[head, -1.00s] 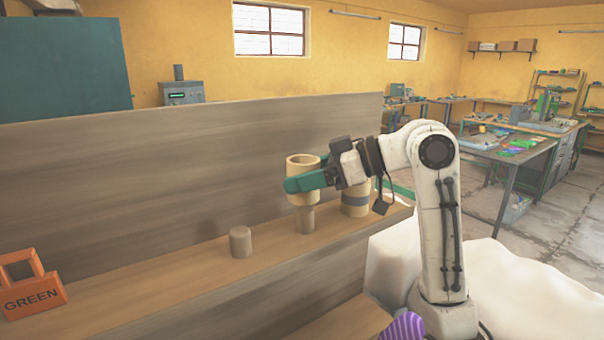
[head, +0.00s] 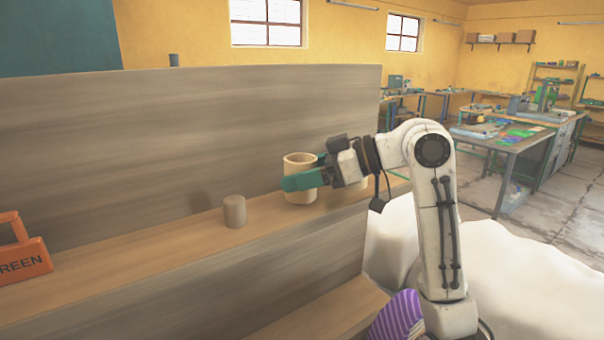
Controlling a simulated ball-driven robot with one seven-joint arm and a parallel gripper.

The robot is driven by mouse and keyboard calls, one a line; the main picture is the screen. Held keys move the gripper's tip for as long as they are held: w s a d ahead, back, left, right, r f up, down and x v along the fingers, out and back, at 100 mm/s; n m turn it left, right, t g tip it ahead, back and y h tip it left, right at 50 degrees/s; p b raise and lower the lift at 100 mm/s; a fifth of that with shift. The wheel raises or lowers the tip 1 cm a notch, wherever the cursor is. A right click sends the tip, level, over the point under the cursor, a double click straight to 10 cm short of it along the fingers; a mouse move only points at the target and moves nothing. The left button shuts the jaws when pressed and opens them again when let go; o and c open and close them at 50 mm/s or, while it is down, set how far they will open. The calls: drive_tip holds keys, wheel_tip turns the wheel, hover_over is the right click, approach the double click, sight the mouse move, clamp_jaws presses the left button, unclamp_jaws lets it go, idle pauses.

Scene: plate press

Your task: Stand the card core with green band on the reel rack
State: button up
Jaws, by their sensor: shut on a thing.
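A cream card core (head: 300,165) stands upright in the middle of the head view, down at the shelf of the wooden reel rack (head: 160,237). Its lower end appears to rest on the shelf, around the peg that is now hidden. My gripper (head: 304,180) has its teal fingers shut on the core from the right. The fingers cover the core's middle, so I see no green band. A bare grey-brown peg (head: 235,211) stands on the shelf to the left.
An orange sign (head: 22,255), its visible letters ending in "REEN", stands at the shelf's left. A tall wooden back panel (head: 190,130) rises behind the shelf.

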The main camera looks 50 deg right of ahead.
drive_tip(key=shift+f+b, duration=0.35)
drive_tip(key=shift+f, duration=0.2)
drive_tip(key=o, duration=1.2)
